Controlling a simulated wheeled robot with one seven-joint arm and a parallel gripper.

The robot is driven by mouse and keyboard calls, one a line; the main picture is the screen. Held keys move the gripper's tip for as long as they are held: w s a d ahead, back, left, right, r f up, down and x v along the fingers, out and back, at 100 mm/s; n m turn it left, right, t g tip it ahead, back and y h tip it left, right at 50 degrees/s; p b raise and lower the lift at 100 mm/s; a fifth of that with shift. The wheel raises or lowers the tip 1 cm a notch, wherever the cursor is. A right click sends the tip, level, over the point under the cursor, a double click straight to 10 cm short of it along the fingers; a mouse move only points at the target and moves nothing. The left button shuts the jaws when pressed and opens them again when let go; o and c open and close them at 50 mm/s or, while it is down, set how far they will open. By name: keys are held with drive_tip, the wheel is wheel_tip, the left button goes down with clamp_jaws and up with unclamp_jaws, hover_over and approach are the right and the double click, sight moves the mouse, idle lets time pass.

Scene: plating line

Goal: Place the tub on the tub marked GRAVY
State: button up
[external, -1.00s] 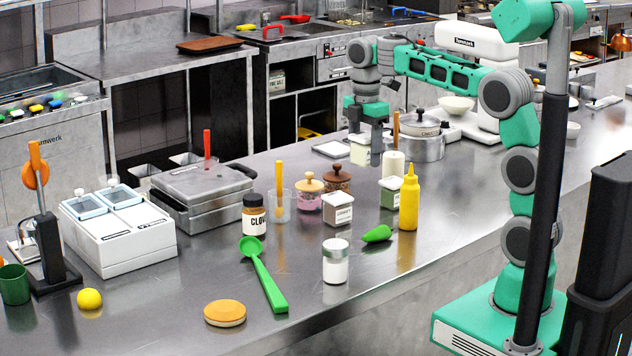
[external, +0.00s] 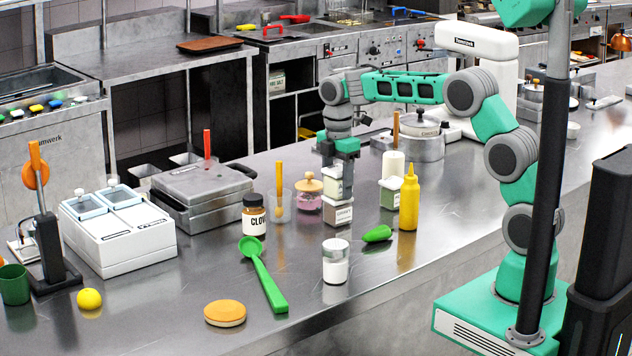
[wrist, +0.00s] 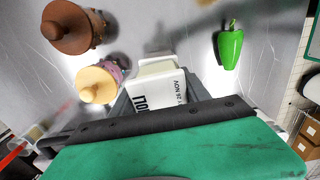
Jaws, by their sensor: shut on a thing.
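My gripper (external: 339,172) points down and is shut on a pale tub (external: 333,183), which it holds upright. In the wrist view the lower tub is mostly hidden.
A pink jar with a wooden lid (external: 308,195) and a brown jar (wrist: 72,27) stand close by. A green pepper (external: 377,233), a yellow bottle (external: 409,200), another labelled tub (external: 390,195) and a white-filled glass jar (external: 335,263) are near.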

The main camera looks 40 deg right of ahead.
sight(338, 169)
drive_tip(key=o, duration=1.6)
drive_tip(key=shift+c, duration=0.2)
wheel_tip(338, 169, up, 12)
drive_tip(key=shift+r, duration=0.15)
drive_tip(key=shift+o, duration=0.4)
